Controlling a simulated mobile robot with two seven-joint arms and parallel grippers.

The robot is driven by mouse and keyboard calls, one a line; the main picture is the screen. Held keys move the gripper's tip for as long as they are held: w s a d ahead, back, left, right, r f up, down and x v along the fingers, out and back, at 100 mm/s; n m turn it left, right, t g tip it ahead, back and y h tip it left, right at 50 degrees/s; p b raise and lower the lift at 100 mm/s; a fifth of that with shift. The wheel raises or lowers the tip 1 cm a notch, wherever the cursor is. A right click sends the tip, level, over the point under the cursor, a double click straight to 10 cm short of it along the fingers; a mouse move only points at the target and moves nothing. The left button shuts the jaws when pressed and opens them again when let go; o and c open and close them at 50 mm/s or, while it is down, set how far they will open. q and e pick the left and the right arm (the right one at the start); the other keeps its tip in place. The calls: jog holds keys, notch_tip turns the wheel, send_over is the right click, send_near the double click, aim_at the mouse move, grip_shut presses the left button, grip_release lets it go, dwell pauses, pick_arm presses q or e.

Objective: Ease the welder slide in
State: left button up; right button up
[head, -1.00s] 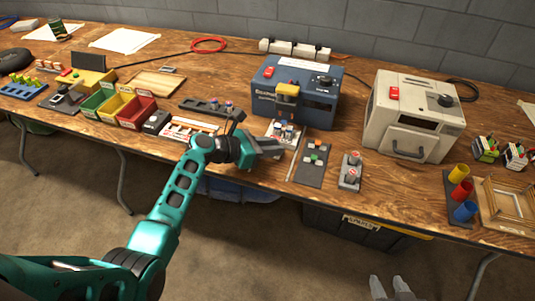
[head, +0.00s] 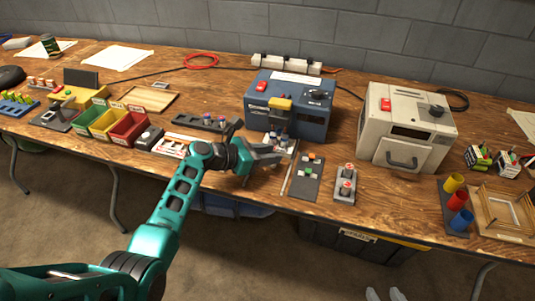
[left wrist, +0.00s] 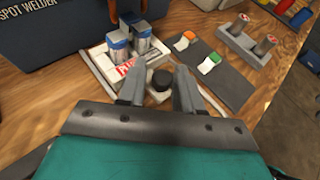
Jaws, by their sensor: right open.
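The blue spot welder (head: 290,120) stands on the bench with a yellow-orange part on its front. Its pale slide (left wrist: 102,62) sticks out at the front, bearing a red-and-white label and blue-topped metal cells (left wrist: 118,45). A black round knob (left wrist: 160,80) is at the slide's near end. My left gripper (left wrist: 158,84) is open, its two fingers on either side of the knob, with gaps showing. In the head view my left gripper (head: 270,156) is low at the slide's front and hides its near end. My right gripper is in neither view.
Right of the slide lie a dark mat (head: 305,177) with orange and green buttons and a grey block (head: 345,184) with two red-topped posts. A beige machine (head: 405,130) stands further right. Coloured bins (head: 128,130) and a dark rack (head: 200,121) are to the left.

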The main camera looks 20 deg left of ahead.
pick_arm(q)
jog(key=shift+p+v, duration=0.3)
jog(key=shift+v, duration=0.45)
jog(key=p+v, duration=0.2)
jog(key=v, duration=0.9)
jog(key=shift+s+a+r, duration=0.1)
jog(key=shift+s, duration=0.1)
